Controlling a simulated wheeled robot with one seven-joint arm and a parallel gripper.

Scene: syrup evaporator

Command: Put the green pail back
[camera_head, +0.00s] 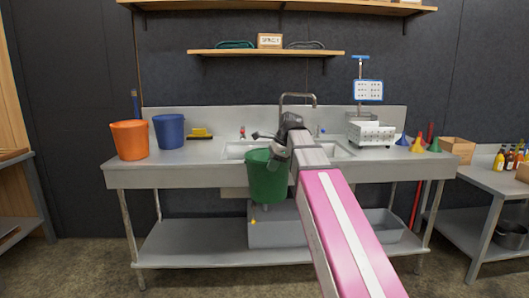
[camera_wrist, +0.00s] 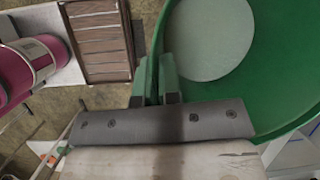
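The green pail (camera_head: 267,178) hangs upright in the air in front of the sink counter, at the middle of the head view. My gripper (camera_head: 279,150) is at its top right edge and is shut on the rim. In the wrist view, my gripper's fingers (camera_wrist: 156,88) sit on either side of the rim of the pail (camera_wrist: 268,95). The pail's inside shows there, with a pale round bottom and nothing else visible in it. My arm hides part of the counter and sink.
An orange pail (camera_head: 129,140) and a blue pail (camera_head: 169,132) stand on the left of the steel counter (camera_head: 200,173). A yellow brush (camera_head: 200,132) lies beside them. A grey tub (camera_head: 275,235) is below.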

